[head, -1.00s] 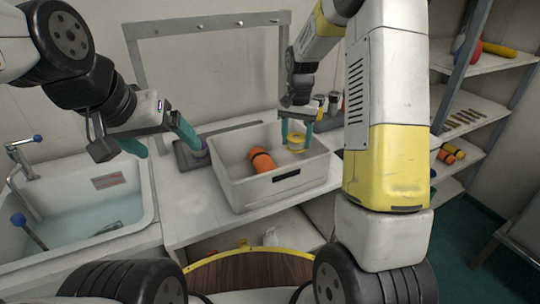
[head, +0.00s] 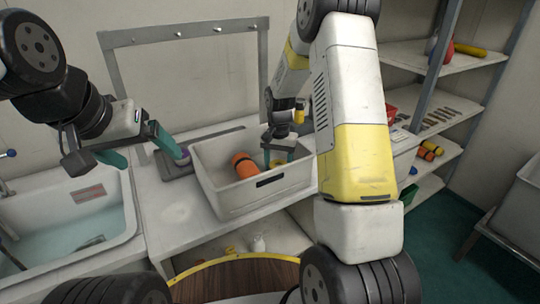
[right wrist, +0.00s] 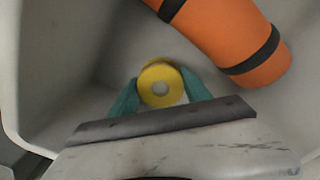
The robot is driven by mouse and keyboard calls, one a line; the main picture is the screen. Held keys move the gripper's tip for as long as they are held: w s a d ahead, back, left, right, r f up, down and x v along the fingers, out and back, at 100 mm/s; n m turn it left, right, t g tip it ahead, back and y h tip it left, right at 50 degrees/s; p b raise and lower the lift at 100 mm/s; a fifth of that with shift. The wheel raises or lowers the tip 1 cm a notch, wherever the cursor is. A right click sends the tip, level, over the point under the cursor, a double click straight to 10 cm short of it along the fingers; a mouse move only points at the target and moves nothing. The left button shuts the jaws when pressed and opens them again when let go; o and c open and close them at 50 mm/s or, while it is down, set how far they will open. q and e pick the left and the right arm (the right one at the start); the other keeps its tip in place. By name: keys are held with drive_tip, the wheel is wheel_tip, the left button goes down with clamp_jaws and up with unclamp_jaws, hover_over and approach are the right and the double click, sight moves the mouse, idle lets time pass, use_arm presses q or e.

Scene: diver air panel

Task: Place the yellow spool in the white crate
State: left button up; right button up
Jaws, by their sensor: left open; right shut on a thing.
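The white crate (head: 228,197) stands on the counter in the head view. My right gripper (head: 280,152) reaches down inside its right part, its fingertips below the rim. In the right wrist view the yellow spool (right wrist: 160,84) sits between the two teal fingers, which are shut on it. The crate's grey inner walls surround it there. My left gripper (head: 142,151) is open and empty, left of the crate above the sink's edge.
An orange cylinder with black bands (head: 243,164) lies in the crate's left part; it also shows in the right wrist view (right wrist: 236,40). A sink with water (head: 85,230) is at the left. A grey frame with hooks (head: 185,30) stands behind. Shelves (head: 440,60) hold items at the right.

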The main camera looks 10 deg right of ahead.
sight(278, 165)
drive_tip(key=o, duration=1.4)
wheel_tip(278, 165, up, 12)
drive_tip(key=s+r+n+t+y, duration=0.1)
drive_tip(key=s+r+n+t, duration=0.15)
drive_tip(key=s+r, duration=0.8)
drive_tip(key=s+r+n+t, duration=0.1)
drive_tip(key=s, duration=0.4)
drive_tip(key=s+a+r+n+t, duration=0.1)
drive_tip(key=s, duration=0.4)
drive_tip(key=s+a+r+n+t+y, duration=0.1)
drive_tip(key=s+r, duration=0.1)
drive_tip(key=s, duration=0.3)
drive_tip(key=shift+s+r+t, duration=0.1)
drive_tip(key=shift+s+t, duration=0.25)
